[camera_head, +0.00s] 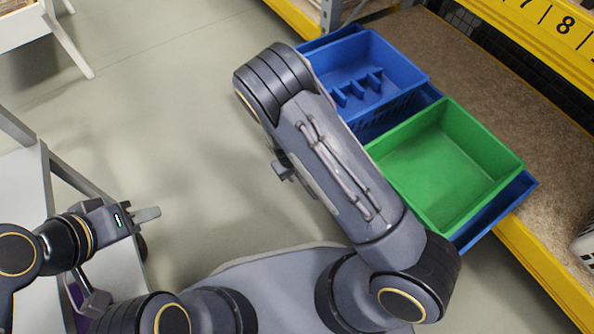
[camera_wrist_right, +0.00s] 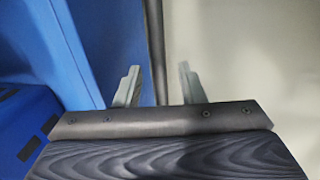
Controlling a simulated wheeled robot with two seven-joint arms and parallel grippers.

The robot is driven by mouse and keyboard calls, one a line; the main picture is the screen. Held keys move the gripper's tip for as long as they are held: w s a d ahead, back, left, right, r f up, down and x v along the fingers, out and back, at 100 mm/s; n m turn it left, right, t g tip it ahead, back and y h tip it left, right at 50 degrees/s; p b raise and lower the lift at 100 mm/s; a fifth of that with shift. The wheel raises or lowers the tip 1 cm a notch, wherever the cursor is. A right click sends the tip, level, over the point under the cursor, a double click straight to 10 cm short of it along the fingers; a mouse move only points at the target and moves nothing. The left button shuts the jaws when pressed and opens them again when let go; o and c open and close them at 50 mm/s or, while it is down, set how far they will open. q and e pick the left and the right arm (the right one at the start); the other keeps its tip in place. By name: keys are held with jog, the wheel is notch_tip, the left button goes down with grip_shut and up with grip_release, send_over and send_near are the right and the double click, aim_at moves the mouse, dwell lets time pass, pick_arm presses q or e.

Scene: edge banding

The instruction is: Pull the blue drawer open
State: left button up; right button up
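In the head view, a blue drawer (camera_head: 513,200) shows as a blue edge under a green bin and a blue bin, at the front of the shelf. My right arm covers part of its front side. My right gripper (camera_wrist_right: 158,88) is hidden or barely visible in the head view. In the right wrist view its fingers are apart, with a thin dark bar (camera_wrist_right: 154,45) running between them and a gap on each side. A large blue surface (camera_wrist_right: 85,60) lies just left of the fingers. My left gripper (camera_head: 147,214) is at the lower left, away from the drawer, apparently empty.
The green bin (camera_head: 440,165) and the blue bin (camera_head: 372,62) with small dividers sit over the drawer. The brown shelf board (camera_head: 440,50) has yellow beams (camera_head: 540,262). A grey table (camera_head: 25,185) stands at left. The floor (camera_head: 160,90) between is clear.

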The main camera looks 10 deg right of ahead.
notch_tip(320, 180, up, 8)
jog(key=a+p, duration=0.1)
jog(key=p, duration=0.2)
jog(key=shift+s+a+f, duration=0.15)
jog(key=shift+s+a, duration=0.05)
jog(key=shift+s, duration=0.05)
dwell(0.3)
jog(key=s+d+r+m+y, duration=0.2)
jog(key=s+d+r+y, duration=0.1)
jog(key=r, duration=0.7)
jog(key=s+d+r+m+y, duration=0.2)
jog(key=s+d+r+y, duration=0.1)
jog(key=r, duration=0.7)
jog(key=s+d+r+m+t, duration=0.1)
jog(key=s+d+r+t, duration=0.15)
jog(key=s+r, duration=0.35)
jog(key=s+d+r+m+t, duration=0.1)
jog(key=s+d+r+t, duration=0.2)
jog(key=s, duration=0.5)
notch_tip(320, 180, up, 33)
jog(key=p, duration=3.2)
jog(key=shift+s+f+g, duration=0.2)
jog(key=shift+g, duration=0.15)
